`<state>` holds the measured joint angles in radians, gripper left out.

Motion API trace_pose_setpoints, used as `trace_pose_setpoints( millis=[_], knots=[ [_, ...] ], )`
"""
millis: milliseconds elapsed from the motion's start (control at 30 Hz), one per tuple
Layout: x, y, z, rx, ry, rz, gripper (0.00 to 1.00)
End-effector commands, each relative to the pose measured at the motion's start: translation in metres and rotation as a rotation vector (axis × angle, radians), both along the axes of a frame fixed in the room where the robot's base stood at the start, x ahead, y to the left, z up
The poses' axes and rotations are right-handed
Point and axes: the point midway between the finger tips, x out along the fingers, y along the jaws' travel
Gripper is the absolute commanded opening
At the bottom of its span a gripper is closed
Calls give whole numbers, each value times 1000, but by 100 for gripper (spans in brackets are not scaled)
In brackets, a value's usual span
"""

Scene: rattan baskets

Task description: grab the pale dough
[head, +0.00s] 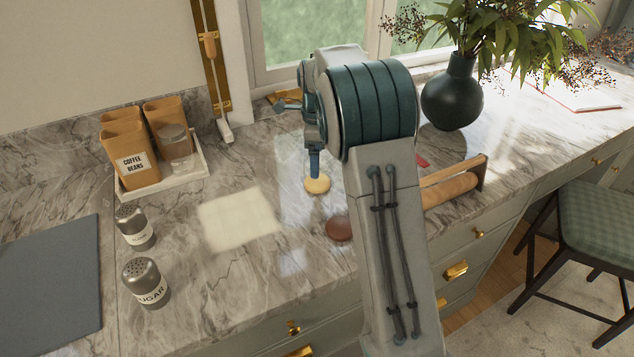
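The pale dough (317,185) is a small, round, cream-coloured lump on the marble counter near the middle of the head view. My gripper (314,172) points down over it, with its blue fingertip at or just above the top of the dough. Only one finger shows clearly, so I cannot tell whether the gripper is open or shut, or whether it touches the dough. My arm rises from the lower right and hides the counter behind it.
A brown round lump (340,229) lies close to the dough, partly behind my arm. A wooden rolling pin (450,190) is right of the arm. A dark vase (452,95) stands behind. Two shakers (147,284) and a canister tray (165,186) are left.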

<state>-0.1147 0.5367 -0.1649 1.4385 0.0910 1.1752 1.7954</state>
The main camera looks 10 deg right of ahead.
Motion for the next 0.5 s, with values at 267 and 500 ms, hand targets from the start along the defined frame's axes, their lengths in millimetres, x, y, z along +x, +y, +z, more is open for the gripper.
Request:
trace_pose_setpoints(
  millis=[267, 500],
  knots=[
    [0, -1, -23, 0, 1, 1, 90],
    [-2, -4, -58, 1, 3, 1, 90]
  ],
)
